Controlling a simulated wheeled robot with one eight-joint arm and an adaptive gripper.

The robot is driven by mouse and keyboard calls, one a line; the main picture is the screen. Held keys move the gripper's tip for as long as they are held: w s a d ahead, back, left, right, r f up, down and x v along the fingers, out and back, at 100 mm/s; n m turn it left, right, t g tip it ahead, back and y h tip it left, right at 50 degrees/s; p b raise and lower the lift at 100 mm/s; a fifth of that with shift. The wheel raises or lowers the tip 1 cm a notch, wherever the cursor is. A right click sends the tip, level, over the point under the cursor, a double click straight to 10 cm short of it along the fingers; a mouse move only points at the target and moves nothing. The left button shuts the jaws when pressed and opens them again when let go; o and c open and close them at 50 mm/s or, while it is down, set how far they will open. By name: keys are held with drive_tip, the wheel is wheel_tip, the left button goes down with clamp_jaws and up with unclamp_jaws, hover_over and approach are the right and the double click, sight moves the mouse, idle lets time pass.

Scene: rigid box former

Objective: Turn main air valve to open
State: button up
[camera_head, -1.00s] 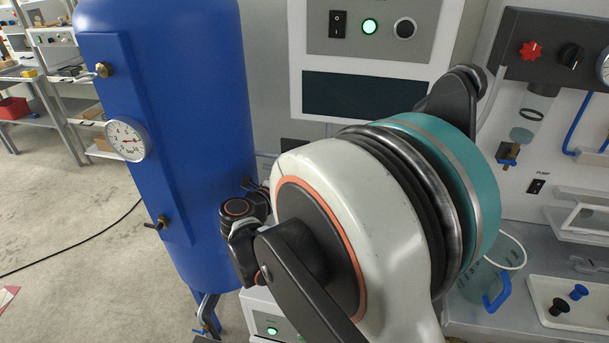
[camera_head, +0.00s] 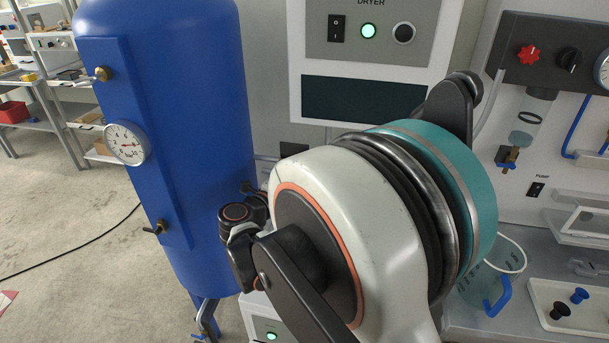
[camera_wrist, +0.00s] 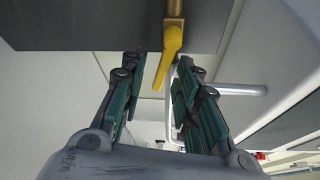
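A valve with a yellow lever handle (camera_wrist: 171,45) on a brass body (camera_wrist: 174,8) shows at the top of the wrist view, beside a dark grey surface. I take it to be the main air valve. My gripper (camera_wrist: 161,68) is open, with its green-padded fingers on either side of the lever. The lever's free end points down between the fingertips, with a gap visible on both sides. Contact with the lever cannot be seen. In the head view, my arm hides the gripper and this valve.
A blue tank (camera_head: 205,120) with a pressure gauge (camera_head: 126,144) and small brass fittings stands at left. The dryer panel (camera_head: 420,65) with a green light is behind my arm. At right are a jug (camera_head: 490,285) and a white tray (camera_head: 540,290) on the bench.

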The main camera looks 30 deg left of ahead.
drive_tip(key=s+a+r, duration=0.1)
drive_tip(key=s, duration=1.1)
drive_tip(key=shift+a, duration=0.4)
